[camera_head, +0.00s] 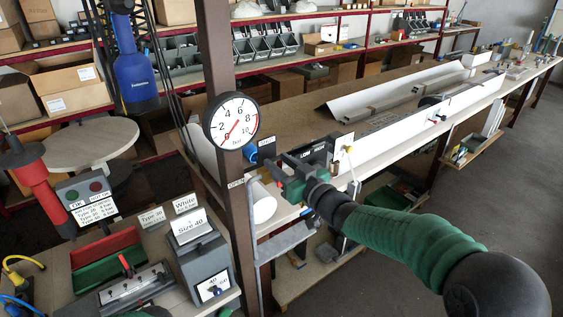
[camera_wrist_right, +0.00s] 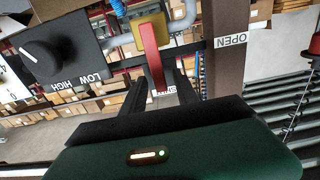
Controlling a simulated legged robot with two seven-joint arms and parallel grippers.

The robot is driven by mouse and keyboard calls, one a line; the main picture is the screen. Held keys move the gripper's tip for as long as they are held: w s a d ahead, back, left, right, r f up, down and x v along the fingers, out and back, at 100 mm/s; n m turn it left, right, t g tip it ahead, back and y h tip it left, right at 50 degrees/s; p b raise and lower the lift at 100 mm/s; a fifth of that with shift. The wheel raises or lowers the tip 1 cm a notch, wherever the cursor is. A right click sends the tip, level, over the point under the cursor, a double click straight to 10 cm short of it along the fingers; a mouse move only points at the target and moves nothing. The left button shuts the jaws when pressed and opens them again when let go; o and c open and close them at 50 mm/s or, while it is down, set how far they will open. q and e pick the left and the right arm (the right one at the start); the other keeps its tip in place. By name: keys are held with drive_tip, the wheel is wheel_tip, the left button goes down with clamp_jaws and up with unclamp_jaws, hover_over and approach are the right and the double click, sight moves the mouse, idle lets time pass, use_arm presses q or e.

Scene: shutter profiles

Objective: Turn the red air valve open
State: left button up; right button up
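The red valve handle (camera_wrist_right: 152,50) stands upright in the right wrist view, on a brass-coloured body with grey pipe. My right gripper (camera_wrist_right: 157,86) is open, with its two dark fingers apart and the lower end of the handle showing between them. I cannot tell whether either finger touches it. An OPEN label (camera_wrist_right: 230,40) is on the post right of the handle. In the head view my right gripper (camera_head: 277,172) is beside the post below the gauge, and it largely hides the valve. My left gripper does not show.
A round pressure gauge (camera_head: 232,121) is on the brown post (camera_head: 221,60). A black LOW/HIGH knob panel (camera_wrist_right: 50,52) is close left of the handle. A long workbench (camera_head: 400,150) runs to the right. A grey Size 40 box (camera_head: 204,262) stands at lower left.

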drive_tip(key=shift+w+a+f, duration=0.15)
drive_tip(key=shift+w+a, duration=0.1)
drive_tip(key=shift+a, duration=0.35)
drive_tip(key=shift+c, duration=0.2)
drive_tip(key=shift+a, duration=0.1)
drive_tip(key=shift+c, duration=1.3)
drive_tip(key=shift+d, duration=0.45)
drive_tip(key=c, duration=0.5)
drive_tip(key=shift+d, duration=0.25)
drive_tip(key=shift+a, duration=0.2)
